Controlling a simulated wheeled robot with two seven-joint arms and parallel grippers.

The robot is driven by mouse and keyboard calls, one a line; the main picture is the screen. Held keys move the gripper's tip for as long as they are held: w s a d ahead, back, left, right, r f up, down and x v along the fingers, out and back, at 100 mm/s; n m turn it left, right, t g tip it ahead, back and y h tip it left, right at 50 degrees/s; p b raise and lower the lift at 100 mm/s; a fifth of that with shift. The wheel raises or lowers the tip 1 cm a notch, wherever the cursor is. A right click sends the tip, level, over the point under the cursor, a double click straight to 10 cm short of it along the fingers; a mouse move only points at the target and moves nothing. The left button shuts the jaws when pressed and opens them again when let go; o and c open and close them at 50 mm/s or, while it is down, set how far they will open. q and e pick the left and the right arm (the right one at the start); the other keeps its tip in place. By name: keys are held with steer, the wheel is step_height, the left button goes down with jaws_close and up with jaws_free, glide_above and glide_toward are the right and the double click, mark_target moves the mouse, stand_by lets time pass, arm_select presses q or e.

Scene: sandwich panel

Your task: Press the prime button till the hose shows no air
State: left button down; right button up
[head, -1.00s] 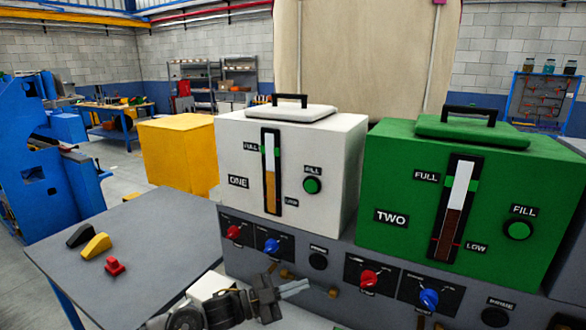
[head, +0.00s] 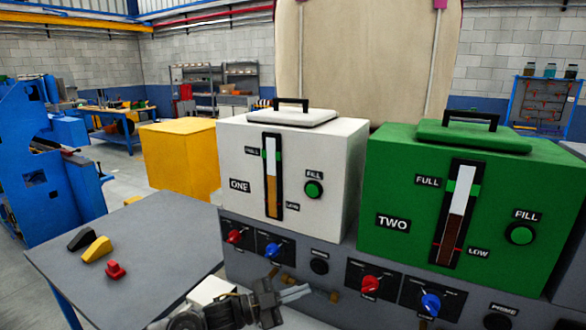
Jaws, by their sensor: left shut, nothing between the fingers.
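The panel (head: 232,262) carries a white tank ONE (head: 230,152) and a green tank TWO (head: 400,180). Below tank ONE is a dark round prime button (head: 319,267). Another, labelled PRIME (head: 497,321), is below tank TWO, cut by the bottom edge. My left gripper (head: 296,293) is shut and empty, its tips just below and left of the first button in the picture; I cannot tell whether they touch anything. Brass fittings (head: 334,297) show low on the panel. No hose can be made out. My right gripper is not in view.
Red (head: 235,237) and blue (head: 272,250) knobs sit left of the first button; another red (head: 369,284) and blue (head: 430,302) pair sits right of it. A grey table (head: 150,240) at left holds black, yellow and red pieces. A yellow box (head: 180,160) stands behind.

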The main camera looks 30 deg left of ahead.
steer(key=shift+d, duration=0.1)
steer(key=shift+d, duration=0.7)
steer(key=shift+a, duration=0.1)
